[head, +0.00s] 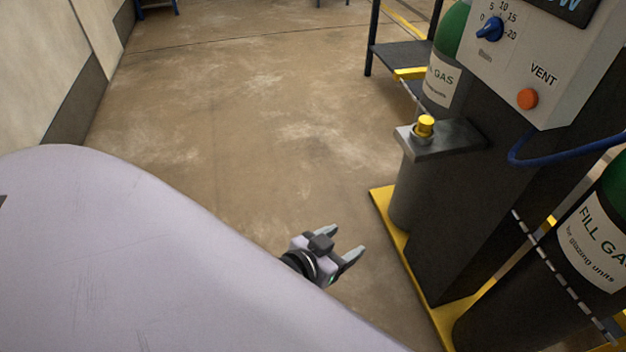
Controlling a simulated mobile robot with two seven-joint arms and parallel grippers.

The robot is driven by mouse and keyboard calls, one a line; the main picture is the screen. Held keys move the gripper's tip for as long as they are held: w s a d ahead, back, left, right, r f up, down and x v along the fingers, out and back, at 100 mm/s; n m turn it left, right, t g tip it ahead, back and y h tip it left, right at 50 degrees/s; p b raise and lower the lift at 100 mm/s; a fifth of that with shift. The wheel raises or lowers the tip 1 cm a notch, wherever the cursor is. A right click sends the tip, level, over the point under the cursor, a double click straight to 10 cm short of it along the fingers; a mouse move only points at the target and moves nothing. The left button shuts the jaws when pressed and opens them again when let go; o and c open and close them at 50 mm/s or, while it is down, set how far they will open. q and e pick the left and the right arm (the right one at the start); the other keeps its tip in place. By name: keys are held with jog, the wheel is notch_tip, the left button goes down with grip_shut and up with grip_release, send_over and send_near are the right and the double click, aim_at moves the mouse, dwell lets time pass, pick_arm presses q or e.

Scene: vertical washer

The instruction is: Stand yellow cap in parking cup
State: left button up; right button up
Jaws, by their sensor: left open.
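The yellow cap (426,124) stands upright at the parking cup (422,137), a small grey ring on a dark shelf (452,138) at the side of the filling station. The cap's lower part is hidden by the cup's rim. My left gripper (346,241) is open and empty, low over the floor, below and to the left of the shelf, apart from the cap. My right gripper is not in view.
The station's grey panel (553,62) has a blue knob (489,29) and an orange vent button (528,99). A blue hose (560,154) and gas cylinders (597,245) are at the right. A yellow base (380,203) edges the floor. The floor to the left is clear.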

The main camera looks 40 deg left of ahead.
pick_arm(q)
jog(key=s+f+g, duration=0.2)
jog(key=s+f, duration=0.2)
jog(key=s, duration=0.5)
jog(key=shift+s+f+m+g+h, duration=0.3)
jog(key=shift+r, duration=0.1)
notch_tip(320, 180, up, 14)
jog(key=a+p, duration=0.1)
jog(key=p, duration=1.6)
jog(key=shift+s+a+r, duration=0.15)
jog(key=shift+s+a, duration=0.1)
jog(key=shift+s, duration=0.15)
